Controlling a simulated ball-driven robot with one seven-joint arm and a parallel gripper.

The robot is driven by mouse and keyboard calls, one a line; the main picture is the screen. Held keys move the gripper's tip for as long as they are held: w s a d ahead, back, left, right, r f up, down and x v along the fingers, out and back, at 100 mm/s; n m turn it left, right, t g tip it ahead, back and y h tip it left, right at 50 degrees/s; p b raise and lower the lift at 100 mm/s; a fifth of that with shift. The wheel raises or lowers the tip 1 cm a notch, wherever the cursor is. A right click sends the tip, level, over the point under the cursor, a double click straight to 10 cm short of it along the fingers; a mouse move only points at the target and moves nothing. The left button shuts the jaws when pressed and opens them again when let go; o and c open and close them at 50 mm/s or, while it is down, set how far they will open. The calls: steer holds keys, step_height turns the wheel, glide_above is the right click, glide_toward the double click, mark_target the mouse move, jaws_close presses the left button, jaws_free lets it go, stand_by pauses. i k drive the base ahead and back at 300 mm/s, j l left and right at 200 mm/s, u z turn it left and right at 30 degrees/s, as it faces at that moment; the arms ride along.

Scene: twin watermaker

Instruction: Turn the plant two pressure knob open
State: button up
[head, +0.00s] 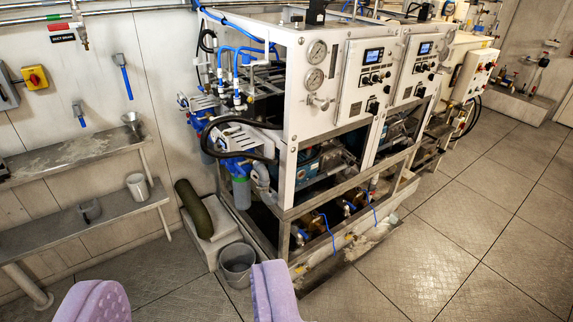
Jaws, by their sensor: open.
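The watermaker unit (297,60) nearest me is a white frame with two round gauges (317,52) on its front left post. Below the gauges is a small silver valve knob (318,102). A second, similar panel (415,65) stands to its right. I cannot read any plant number, so I cannot tell which is plant two. The knob's set position is too small to tell. My gripper (186,277) shows as two purple fingers at the bottom edge, wide apart and empty. It is well short of the units and touches nothing.
Steel shelves (75,150) line the left wall. A grey bucket (237,264) and a white block with a dark green roll (195,208) stand on the floor left of the near unit. The tiled floor (455,235) at right is clear.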

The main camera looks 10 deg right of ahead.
mark_target(449, 70)
steer(key=i+l+z, duration=0.15)
steer(key=i, duration=0.2)
steer(key=i+l+z, duration=0.35)
steer(key=i, duration=0.35)
steer(key=i+l, duration=0.1)
steer(key=l, duration=0.35)
steer(key=i+l, duration=0.1)
steer(key=l, duration=0.3)
steer(key=i+l+z, duration=0.1)
steer(key=l, duration=0.35)
steer(key=i+l, duration=0.15)
steer(key=l, duration=0.25)
steer(key=i+l, duration=0.15)
steer(key=l, duration=0.25)
steer(key=z, duration=0.05)
